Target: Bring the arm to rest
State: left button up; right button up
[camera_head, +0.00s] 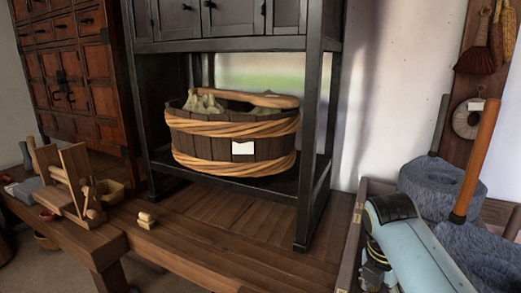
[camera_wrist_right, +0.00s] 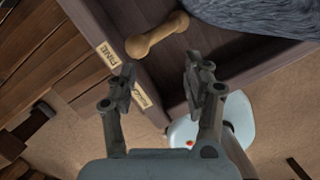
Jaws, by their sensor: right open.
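My right arm (camera_head: 420,245), pale blue with a dark band, reaches in at the lower right of the head view. In the right wrist view my right gripper (camera_wrist_right: 161,78) is open, its two dark fingers apart with nothing between them. Its fingertips are over the edge of a dark wooden tray (camera_wrist_right: 112,25) that bears small labels. A wooden dumbbell-shaped piece (camera_wrist_right: 157,37) lies in the tray beyond the fingertips, apart from them. My left arm and gripper are not in view.
A banded wooden tub (camera_head: 215,138) sits on a dark rack (camera_head: 312,190). A wooden device (camera_head: 72,180) stands on the bench at left.

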jog(key=s+d+m, duration=0.4)
jog(key=s+m, duration=0.9)
jog(key=s, duration=0.2)
jog(key=s+a+r+m+t+y, duration=0.1)
jog(key=s+r+m, duration=0.7)
jog(key=s+m, duration=0.4)
jog(key=s+d+f+g, duration=0.1)
jog(key=s+f, duration=0.1)
jog(key=f, duration=1.1)
jog(key=s+d+f, duration=0.1)
jog(key=s+f, duration=0.1)
jog(key=f, duration=1.1)
jog(key=s+d+f+g, duration=0.1)
jog(key=s+f, duration=1.4)
jog(key=s, duration=0.4)
jog(key=shift+s+d+f, duration=0.15)
jog(key=shift+f, duration=0.15)
